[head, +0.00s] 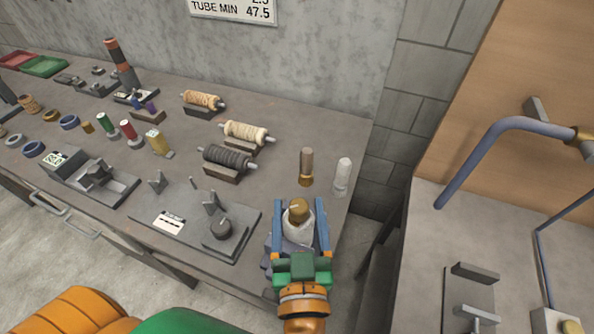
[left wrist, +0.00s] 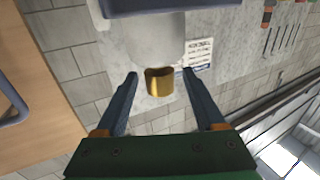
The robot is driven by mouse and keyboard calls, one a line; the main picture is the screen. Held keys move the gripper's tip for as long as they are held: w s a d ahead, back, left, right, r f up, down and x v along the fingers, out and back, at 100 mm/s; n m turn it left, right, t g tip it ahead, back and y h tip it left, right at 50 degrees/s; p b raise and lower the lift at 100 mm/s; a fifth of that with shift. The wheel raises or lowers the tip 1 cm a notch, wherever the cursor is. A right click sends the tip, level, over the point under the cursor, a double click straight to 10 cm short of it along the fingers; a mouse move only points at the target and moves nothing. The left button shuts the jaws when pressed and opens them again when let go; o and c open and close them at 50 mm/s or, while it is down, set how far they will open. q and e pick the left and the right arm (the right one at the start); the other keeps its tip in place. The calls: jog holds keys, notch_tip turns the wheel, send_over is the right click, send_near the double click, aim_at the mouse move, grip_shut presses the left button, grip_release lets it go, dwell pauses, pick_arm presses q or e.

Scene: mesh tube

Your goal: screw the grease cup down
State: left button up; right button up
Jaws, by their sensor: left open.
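The grease cup, a small brass cap (head: 298,208), sits on top of a pale grey-white rounded body (head: 298,230) near the right end of the bench. In the left wrist view the brass cap (left wrist: 160,82) shows against the pale body (left wrist: 155,38). My left gripper (head: 299,204) is open, with one blue finger on each side of the cup. In the left wrist view a gap shows between the cap and each finger (left wrist: 160,74). The cup's thread is hidden. My right gripper is not in view.
A brown-and-brass cylinder (head: 306,167) and a pale cylinder (head: 342,177) stand just behind the cup. Wound spools (head: 246,134) stand further back. A blue bent pipe (head: 484,144) rises at right.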

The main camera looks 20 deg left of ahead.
aim_at(299, 201)
pick_arm(q)
jog(key=w, duration=0.1)
jog(key=w+p, duration=0.1)
jog(key=w+a+r+p, duration=0.1)
jog(key=shift+w+a+f, duration=0.3)
jog(key=shift+w+f, duration=0.1)
jog(key=shift+w, duration=0.05)
jog(key=shift+s+d, duration=0.1)
jog(key=shift+s, duration=0.05)
grip_shut()
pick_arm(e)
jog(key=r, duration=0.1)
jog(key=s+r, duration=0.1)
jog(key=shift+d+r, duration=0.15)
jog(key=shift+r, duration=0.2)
pick_arm(q)
jog(key=shift+m+h, duration=0.3)
jog(key=shift+h, duration=0.2)
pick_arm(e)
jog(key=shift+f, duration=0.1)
